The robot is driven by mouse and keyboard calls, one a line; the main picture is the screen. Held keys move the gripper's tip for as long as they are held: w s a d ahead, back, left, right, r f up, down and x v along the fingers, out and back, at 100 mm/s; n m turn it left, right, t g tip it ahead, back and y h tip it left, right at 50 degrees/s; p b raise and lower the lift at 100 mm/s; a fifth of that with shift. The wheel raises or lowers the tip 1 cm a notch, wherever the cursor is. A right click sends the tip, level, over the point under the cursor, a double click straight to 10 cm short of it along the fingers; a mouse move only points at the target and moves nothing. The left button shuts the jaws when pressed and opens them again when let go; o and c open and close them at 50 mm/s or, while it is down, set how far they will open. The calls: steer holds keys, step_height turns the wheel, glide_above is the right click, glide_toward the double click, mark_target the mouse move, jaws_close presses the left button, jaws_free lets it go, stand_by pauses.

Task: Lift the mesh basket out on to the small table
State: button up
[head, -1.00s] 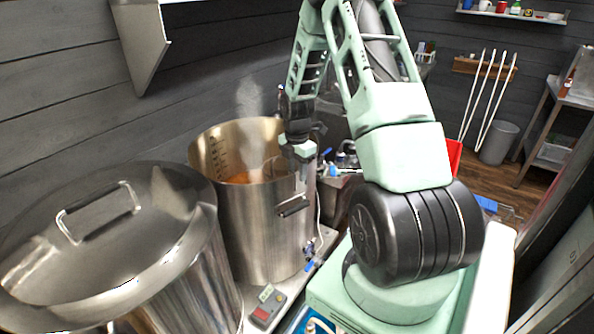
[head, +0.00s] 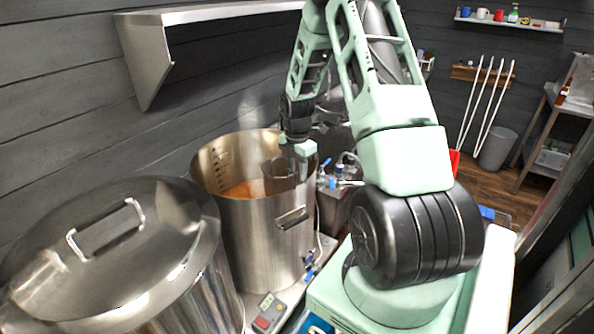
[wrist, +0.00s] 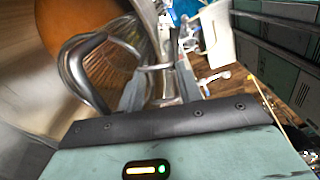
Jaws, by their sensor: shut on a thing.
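The mesh basket (head: 279,178) shows as a dark mesh cylinder inside the tall open steel pot (head: 262,228), at the right side of its mouth. Orange-brown liquid (head: 240,190) lies in the pot beside it. My gripper (head: 304,152) is over the pot's right rim, next to the basket. In the wrist view, my gripper (wrist: 162,82) is shut on metal at the basket's edge, and the mesh (wrist: 125,45) curves away to its left. The basket's lower part is hidden by the pot wall. I cannot surely pick out the small table.
A lidded steel pot (head: 130,255) stands front left, close to the open pot. A wall shelf (head: 150,60) hangs above at the left. A small controller (head: 268,312) sits by the pots' foot. Hoses and fittings crowd the pot's right. Floor shows farther right.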

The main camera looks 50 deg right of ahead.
steer(key=shift+w+r, duration=0.1)
steer(key=shift+r, duration=0.25)
step_height(320, 180, up, 25)
steer(key=w+p, duration=0.1)
steer(key=p, duration=0.3)
steer(key=shift+w+d+f+p, duration=0.2)
steer(key=shift+w+p, duration=0.15)
steer(key=shift+w, duration=0.05)
stand_by(1.1)
